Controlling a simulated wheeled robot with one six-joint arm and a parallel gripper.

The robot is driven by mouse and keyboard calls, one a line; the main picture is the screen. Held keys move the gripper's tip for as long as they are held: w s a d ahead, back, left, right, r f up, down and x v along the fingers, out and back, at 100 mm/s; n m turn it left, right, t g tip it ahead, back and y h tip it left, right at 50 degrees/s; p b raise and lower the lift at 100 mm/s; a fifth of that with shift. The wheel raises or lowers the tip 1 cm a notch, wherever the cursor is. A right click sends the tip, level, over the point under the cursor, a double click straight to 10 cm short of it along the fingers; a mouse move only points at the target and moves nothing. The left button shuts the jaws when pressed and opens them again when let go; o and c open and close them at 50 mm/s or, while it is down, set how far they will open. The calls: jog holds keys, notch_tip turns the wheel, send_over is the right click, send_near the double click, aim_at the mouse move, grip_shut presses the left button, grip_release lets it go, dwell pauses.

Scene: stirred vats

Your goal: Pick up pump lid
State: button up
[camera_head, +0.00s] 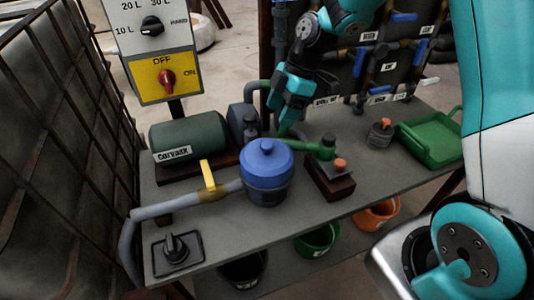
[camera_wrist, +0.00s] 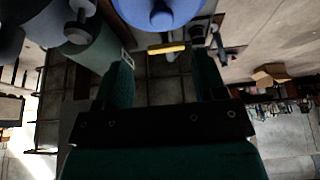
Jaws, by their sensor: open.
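The pump lid (camera_head: 265,157) is a round blue cap with a small knob on top. It sits on a dark blue-grey pump body (camera_head: 268,193) on the grey bench. In the wrist view the blue lid (camera_wrist: 160,12) shows at the top edge, partly cut off, beyond the fingertips. My gripper (camera_head: 285,122) is teal and stands above and behind the lid, a little to its right, apart from it. In the wrist view my gripper (camera_wrist: 163,75) has its two dark green fingers spread wide, with nothing between them.
A yellow valve handle (camera_head: 208,176) stands on the pipe left of the pump. A green motor (camera_head: 187,142) is behind it. A green valve with an orange knob (camera_head: 341,164) stands close right. A green tray (camera_head: 432,138) lies at the bench's right end. Buckets stand below.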

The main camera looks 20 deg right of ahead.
aim_at(267, 144)
jog(key=x, duration=0.5)
jog(key=shift+f, duration=0.1)
jog(key=shift+p+x, duration=1)
jog(key=shift+x, duration=1.7)
jog(key=shift+s, duration=0.15)
jog(key=c, duration=1)
jog(key=shift+c, duration=0.2)
